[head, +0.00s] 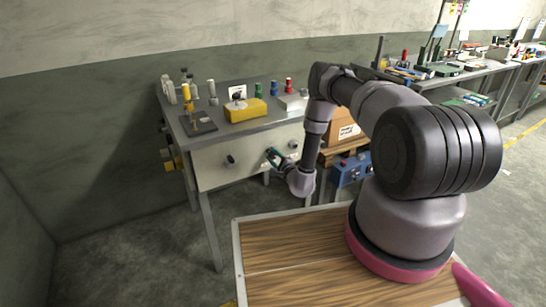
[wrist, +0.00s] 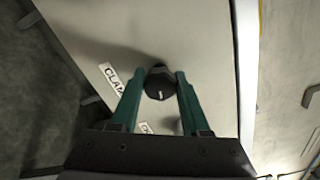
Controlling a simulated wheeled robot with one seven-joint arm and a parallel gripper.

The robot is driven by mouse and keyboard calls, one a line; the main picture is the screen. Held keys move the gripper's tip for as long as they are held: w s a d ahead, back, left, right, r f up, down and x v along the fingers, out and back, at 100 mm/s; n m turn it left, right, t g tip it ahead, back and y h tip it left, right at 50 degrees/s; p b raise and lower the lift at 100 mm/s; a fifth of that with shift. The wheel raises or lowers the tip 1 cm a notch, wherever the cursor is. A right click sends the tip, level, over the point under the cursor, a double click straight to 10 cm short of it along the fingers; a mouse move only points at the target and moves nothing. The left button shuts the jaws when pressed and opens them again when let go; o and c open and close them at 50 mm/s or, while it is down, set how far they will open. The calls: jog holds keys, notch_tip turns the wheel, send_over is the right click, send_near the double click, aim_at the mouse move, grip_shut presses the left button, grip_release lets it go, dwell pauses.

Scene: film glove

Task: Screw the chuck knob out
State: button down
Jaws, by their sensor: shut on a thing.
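A round black knob (wrist: 158,88) with a white pointer line sits on the pale front panel (head: 240,163) of the grey bench. My gripper (wrist: 160,76) has its two green fingers on either side of this knob and is shut on it. In the head view my gripper (head: 272,156) reaches the panel right of its middle, and the held knob is hard to make out there. A label (wrist: 112,78) starting "CLAM" is partly covered by the left finger.
On the bench top (head: 228,126) stand a yellow block (head: 246,111) and several small coloured items. A cardboard box (head: 345,130) and a blue unit (head: 350,168) are at the right.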

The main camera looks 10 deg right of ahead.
jog(key=n, duration=0.4)
jog(key=shift+w+a+r+n, duration=0.1)
jog(key=shift+n, duration=2.1)
jog(key=shift+c, duration=1.9)
grip_release()
jog(key=shift+s, duration=0.45)
jog(key=v, duration=1)
